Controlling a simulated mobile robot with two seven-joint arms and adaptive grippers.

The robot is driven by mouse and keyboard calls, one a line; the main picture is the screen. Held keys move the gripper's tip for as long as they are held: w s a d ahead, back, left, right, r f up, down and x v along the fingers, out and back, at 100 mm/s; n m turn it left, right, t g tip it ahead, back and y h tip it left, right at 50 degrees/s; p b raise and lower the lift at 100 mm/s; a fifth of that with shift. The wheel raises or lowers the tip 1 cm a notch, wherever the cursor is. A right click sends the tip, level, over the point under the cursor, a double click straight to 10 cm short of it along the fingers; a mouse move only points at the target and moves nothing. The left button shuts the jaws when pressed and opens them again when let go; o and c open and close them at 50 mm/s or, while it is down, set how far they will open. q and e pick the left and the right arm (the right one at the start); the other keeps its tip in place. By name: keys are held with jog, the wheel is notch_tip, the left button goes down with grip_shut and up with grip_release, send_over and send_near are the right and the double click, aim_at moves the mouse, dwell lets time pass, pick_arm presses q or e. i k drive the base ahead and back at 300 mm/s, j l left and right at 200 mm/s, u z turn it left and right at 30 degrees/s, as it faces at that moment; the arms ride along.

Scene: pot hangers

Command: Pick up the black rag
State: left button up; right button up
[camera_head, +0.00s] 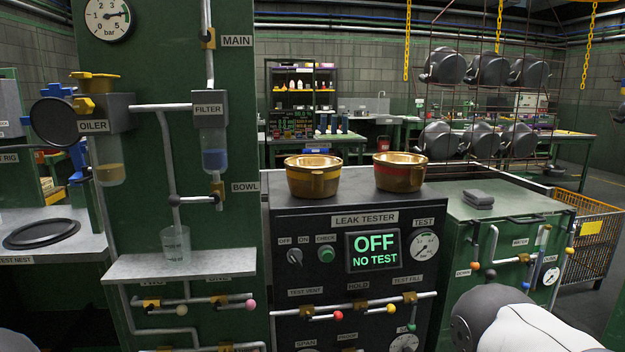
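The black rag (478,198) is a small dark folded cloth. It lies flat on the light top of the green cabinet (543,206), right of the leak tester, and nothing covers it. Part of my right arm shows at the lower right, in front of and below the cabinet, but its gripper is out of the picture. My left gripper is not in view either.
Two brass pots (313,177) (400,173) stand on the leak tester (352,219), left of the rag. A wire basket (597,240) stands right of the cabinet. Dark pots (445,65) hang on a rack behind. The cabinet top around the rag is mostly bare.

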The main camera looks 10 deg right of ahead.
aim_at(479, 199)
jog(key=z, duration=1.3)
